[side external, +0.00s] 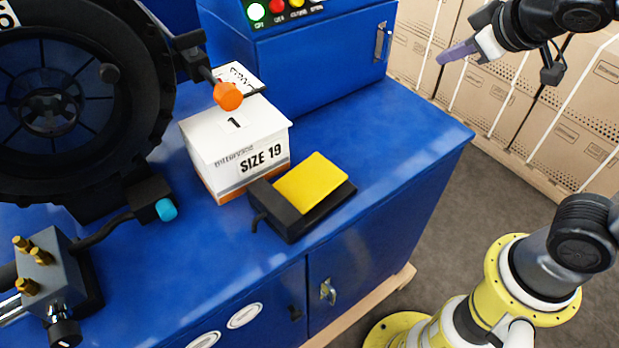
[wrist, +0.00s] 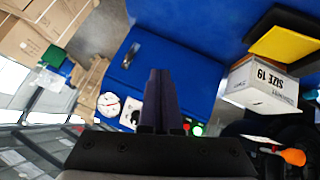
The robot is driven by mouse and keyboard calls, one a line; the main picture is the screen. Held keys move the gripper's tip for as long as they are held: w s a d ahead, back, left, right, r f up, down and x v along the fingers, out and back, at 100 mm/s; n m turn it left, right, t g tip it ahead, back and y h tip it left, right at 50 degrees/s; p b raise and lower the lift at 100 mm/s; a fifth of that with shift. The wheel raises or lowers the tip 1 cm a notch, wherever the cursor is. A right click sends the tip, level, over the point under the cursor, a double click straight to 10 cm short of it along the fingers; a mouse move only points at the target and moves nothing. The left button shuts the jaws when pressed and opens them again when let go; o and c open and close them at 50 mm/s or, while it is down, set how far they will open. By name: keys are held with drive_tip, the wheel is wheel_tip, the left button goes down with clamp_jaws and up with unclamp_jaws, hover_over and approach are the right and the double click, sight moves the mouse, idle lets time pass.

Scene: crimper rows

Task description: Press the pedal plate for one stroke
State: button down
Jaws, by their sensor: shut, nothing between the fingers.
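The pedal plate (side external: 311,182) is a yellow pad on a black base (side external: 301,212), lying on the blue bench top near its front edge in the side external view. In the wrist view the yellow plate (wrist: 284,45) shows at the upper right. My gripper (side external: 441,59) is at the upper right of the side external view, up and to the right of the pedal and well apart from it. Its dark fingers (wrist: 158,75) are together with nothing between them in the wrist view.
A white SIZE 19 box (side external: 235,145) stands directly behind the pedal, and also shows in the wrist view (wrist: 262,88). A blue control cabinet (side external: 320,60) with lit buttons stands behind. A black round machine (side external: 80,110) with an orange knob (side external: 228,96) is left. Bench right of the pedal is clear.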

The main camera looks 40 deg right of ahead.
drive_tip(key=w+a+f+n, duration=0.1)
drive_tip(key=w+a+n, duration=0.2)
drive_tip(key=w+a, duration=0.3)
drive_tip(key=n+y, duration=0.4)
drive_tip(key=n, duration=0.3)
hover_over(301, 174)
drive_tip(key=s, duration=0.4)
wheel_tip(301, 174, down, 8)
drive_tip(key=f, duration=0.1)
drive_tip(key=shift+w+a+r, duration=0.2)
drive_tip(key=shift+a+r, duration=0.05)
drive_tip(key=shift+a, duration=0.05)
drive_tip(key=shift+d+f, duration=0.15)
drive_tip(key=shift+f, duration=1.3)
drive_tip(key=shift+d+f, duration=0.2)
drive_tip(key=shift+f, duration=1.25)
drive_tip(key=shift+d+f, duration=0.15)
drive_tip(key=shift+f, duration=1.3)
drive_tip(key=shift+f, duration=0.2)
drive_tip(key=shift+f, duration=0.2)
